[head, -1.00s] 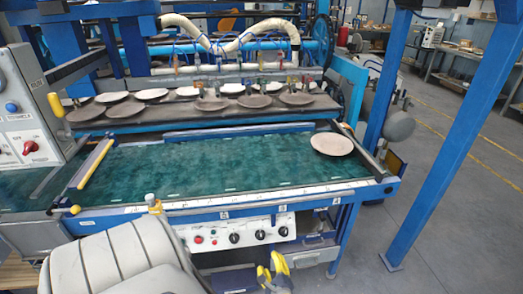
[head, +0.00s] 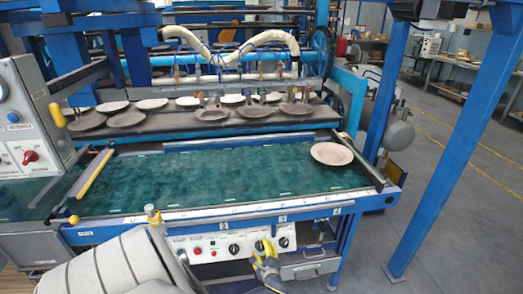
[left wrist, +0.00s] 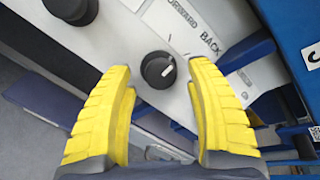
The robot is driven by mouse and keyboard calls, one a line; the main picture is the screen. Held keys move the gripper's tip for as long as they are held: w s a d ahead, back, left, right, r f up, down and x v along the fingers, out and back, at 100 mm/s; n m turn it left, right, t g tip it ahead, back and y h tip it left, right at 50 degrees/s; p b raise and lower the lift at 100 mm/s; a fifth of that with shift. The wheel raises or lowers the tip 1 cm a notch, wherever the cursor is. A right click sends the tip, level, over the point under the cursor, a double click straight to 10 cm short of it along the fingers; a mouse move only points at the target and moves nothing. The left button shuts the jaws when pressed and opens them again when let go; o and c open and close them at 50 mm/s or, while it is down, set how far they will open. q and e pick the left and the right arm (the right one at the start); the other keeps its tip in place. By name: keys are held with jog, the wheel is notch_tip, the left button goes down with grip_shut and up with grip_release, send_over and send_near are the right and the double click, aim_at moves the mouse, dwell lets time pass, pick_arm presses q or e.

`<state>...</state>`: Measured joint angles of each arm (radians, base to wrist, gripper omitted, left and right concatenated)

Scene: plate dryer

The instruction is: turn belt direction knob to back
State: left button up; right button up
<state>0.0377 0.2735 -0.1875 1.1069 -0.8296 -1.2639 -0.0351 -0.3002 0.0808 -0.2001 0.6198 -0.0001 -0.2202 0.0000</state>
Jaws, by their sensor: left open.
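The control panel (head: 208,247) on the front of the belt table carries several black knobs. In the left wrist view one round black knob (left wrist: 158,70) with a white pointer line shows beside the printed words FORWARD and BACK. Its pointer slants to the upper right in that view. My left gripper (left wrist: 160,72) is open, with one yellow finger on each side of the knob in the picture; I see no clear contact. In the head view my left gripper (head: 266,258) is in front of the right part of the panel and hides some of it. My right gripper is not in view.
The green belt (head: 200,178) lies above the panel, with one plate (head: 332,153) at its right end. Several plates lie on the rack behind. A grey box with a red switch (head: 30,157) stands at left. A blue post (head: 440,150) stands at right.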

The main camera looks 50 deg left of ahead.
pick_arm(q)
jog(key=shift+w+a+f, duration=0.1)
jog(key=shift+a, duration=0.25)
jog(key=shift+c, duration=0.2)
